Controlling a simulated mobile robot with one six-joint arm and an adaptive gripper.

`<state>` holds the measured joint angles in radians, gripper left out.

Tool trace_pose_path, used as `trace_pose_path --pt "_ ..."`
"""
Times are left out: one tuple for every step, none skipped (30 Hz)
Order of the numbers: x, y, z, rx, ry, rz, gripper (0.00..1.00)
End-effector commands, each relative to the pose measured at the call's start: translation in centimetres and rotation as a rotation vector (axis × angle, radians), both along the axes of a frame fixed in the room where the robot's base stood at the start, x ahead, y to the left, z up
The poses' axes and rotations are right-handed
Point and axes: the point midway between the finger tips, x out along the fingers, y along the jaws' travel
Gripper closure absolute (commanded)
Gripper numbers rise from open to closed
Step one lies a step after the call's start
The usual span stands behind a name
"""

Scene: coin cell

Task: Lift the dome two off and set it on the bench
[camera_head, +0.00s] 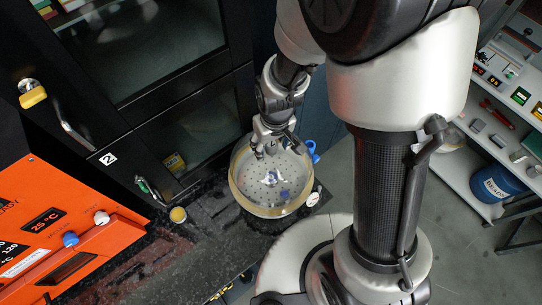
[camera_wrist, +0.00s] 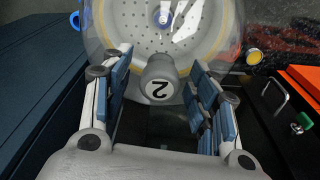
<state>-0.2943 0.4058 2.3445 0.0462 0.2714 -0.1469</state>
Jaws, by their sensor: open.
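Dome two is a clear glass dome (camera_head: 262,172) on a round, tan-rimmed base on the dark bench (camera_head: 195,245). In the wrist view, its grey knob (camera_wrist: 158,79) bears a "2" and sits between my two fingers. The perforated plate (camera_wrist: 200,40) shows through the glass. My gripper (camera_head: 271,148) is at the dome's top in the head view. Its blue-padded fingers (camera_wrist: 160,64) stand open on either side of the knob, with gaps showing. Whether a pad touches the knob cannot be told.
A blue valve (camera_head: 312,150) sticks out at the base's right side. A black glass-fronted cabinet (camera_head: 112,135) stands behind left. An orange instrument (camera_head: 60,235) is on the left. A small yellow-capped item (camera_head: 178,215) lies on the bench, left of the dome. Bare bench lies between.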

Motion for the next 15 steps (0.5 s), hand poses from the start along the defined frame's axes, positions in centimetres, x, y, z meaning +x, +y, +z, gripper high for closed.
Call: trace_pose_path --pt "0.01 0.00 0.02 0.000 0.000 0.000 0.46" --pt "0.01 0.00 0.03 0.000 0.000 0.000 0.47" --pt "0.01 0.00 0.03 0.000 0.000 0.000 0.50" --pt "0.01 0.00 0.03 0.000 0.000 0.000 0.52" --pt "0.00 0.00 0.04 0.000 0.000 0.000 0.54" --pt "0.00 0.00 0.04 0.000 0.000 0.000 0.56" --pt "0.00 0.00 0.04 0.000 0.000 0.000 0.58" --pt "0.00 0.00 0.04 0.000 0.000 0.000 0.60" --pt "0.00 0.00 0.04 0.000 0.000 0.000 0.63" --pt "0.01 -0.01 0.05 0.000 0.000 0.000 0.65" --pt "0.01 -0.01 0.05 0.000 0.000 0.000 0.67" --pt "0.01 -0.01 0.05 0.000 0.000 0.000 0.70" --pt "0.01 -0.01 0.05 0.000 0.000 0.000 0.72" --pt "0.01 -0.01 0.05 0.000 0.000 0.000 0.74" --pt "0.01 -0.01 0.05 0.000 0.000 0.000 0.76"
